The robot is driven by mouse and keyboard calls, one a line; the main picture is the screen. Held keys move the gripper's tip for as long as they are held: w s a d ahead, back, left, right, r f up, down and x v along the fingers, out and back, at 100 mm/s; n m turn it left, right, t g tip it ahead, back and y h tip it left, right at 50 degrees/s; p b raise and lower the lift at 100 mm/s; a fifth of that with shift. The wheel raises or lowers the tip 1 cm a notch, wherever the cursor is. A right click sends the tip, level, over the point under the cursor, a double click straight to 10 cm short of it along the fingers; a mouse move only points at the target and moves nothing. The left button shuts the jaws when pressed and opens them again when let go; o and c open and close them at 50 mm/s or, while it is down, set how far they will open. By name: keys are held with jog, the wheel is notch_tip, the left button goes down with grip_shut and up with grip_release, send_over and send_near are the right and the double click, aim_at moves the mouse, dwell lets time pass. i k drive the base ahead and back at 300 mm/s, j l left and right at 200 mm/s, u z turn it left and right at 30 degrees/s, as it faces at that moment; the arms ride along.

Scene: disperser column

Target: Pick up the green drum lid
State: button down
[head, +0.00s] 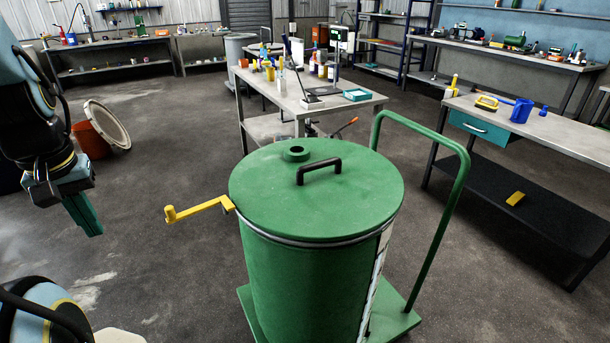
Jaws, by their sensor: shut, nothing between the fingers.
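The green drum lid (350,210) lies flat on top of the green drum (300,285) in the middle of the head view. A black handle (319,169) stands up from the lid, and a round green collar (295,153) sits near its far edge. A metal band runs around the rim below the lid. My gripper (90,228) hangs at the left, fingers pointing down, shut and empty. It is well apart from the lid, to its left.
A yellow crank (198,208) sticks out left from the drum. The drum stands on a green trolley (395,325) with a tall push bar (462,180) at right. Workbenches (312,103) stand behind and at right. An orange bucket (91,140) with a leaning pale disc is near my arm.

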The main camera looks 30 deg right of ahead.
aim_at(306, 189)
jog(key=k+l+u, duration=0.1)
jog(key=u, duration=0.65)
jog(key=k+l+u, duration=0.85)
jog(key=k, duration=0.15)
jog(key=k+l, duration=0.1)
jog(key=k, duration=0.45)
jog(key=k+l+u, duration=0.1)
jog(key=k, duration=0.4)
